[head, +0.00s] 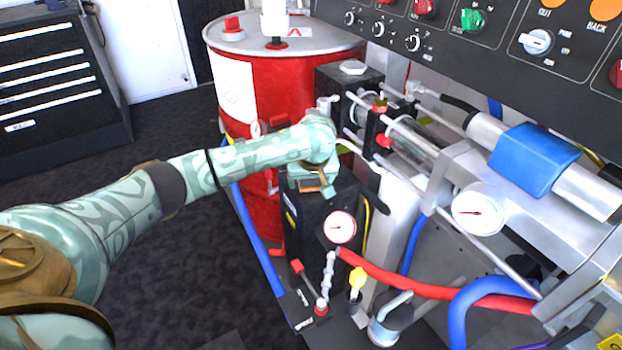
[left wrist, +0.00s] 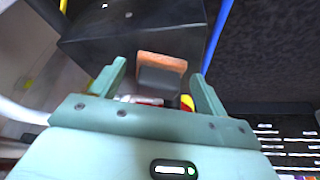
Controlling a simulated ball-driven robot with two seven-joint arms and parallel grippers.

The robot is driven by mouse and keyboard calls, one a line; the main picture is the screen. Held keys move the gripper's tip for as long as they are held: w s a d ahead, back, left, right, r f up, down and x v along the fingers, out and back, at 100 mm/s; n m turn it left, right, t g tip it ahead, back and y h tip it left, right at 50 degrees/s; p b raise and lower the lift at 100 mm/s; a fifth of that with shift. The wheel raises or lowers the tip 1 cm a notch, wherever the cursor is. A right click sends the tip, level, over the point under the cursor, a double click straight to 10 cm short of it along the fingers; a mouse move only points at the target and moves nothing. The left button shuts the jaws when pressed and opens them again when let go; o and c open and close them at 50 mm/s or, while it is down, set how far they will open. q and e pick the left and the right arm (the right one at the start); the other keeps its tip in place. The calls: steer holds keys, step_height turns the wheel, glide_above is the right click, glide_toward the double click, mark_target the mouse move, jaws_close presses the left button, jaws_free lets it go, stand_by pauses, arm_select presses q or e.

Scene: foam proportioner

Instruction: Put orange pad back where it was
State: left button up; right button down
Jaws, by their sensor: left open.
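My left gripper (head: 316,190) is in the middle of the head view, low over a black box-shaped unit (head: 322,222). In the left wrist view its two green fingers (left wrist: 158,78) stand apart and open. An orange pad (left wrist: 162,62) with a dark block under it lies between the fingertips, with a gap on each side. A small orange-brown patch, likely the pad (head: 310,186), shows below the gripper in the head view. The pad's underside and any contact with the black unit are hidden. My right gripper is not in view.
A red drum (head: 268,95) stands behind my left arm. A pressure gauge (head: 339,227), a red hose (head: 420,285) and a blue hose (head: 255,235) are close around the black unit. A control panel (head: 480,55) is at upper right.

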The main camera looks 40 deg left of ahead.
arm_select(q)
steer(key=p+v, duration=0.2)
steer(key=v, duration=0.1)
steer(key=p+v, duration=0.1)
steer(key=v, duration=0.1)
steer(key=shift+w+a+r+p, duration=0.1)
steer(key=shift+w+a+p, duration=0.1)
steer(key=shift+w+p, duration=0.1)
steer(key=p+v, duration=0.5)
steer(key=v, duration=0.2)
steer(key=shift+s+d, duration=0.2)
steer(key=shift+s, duration=0.1)
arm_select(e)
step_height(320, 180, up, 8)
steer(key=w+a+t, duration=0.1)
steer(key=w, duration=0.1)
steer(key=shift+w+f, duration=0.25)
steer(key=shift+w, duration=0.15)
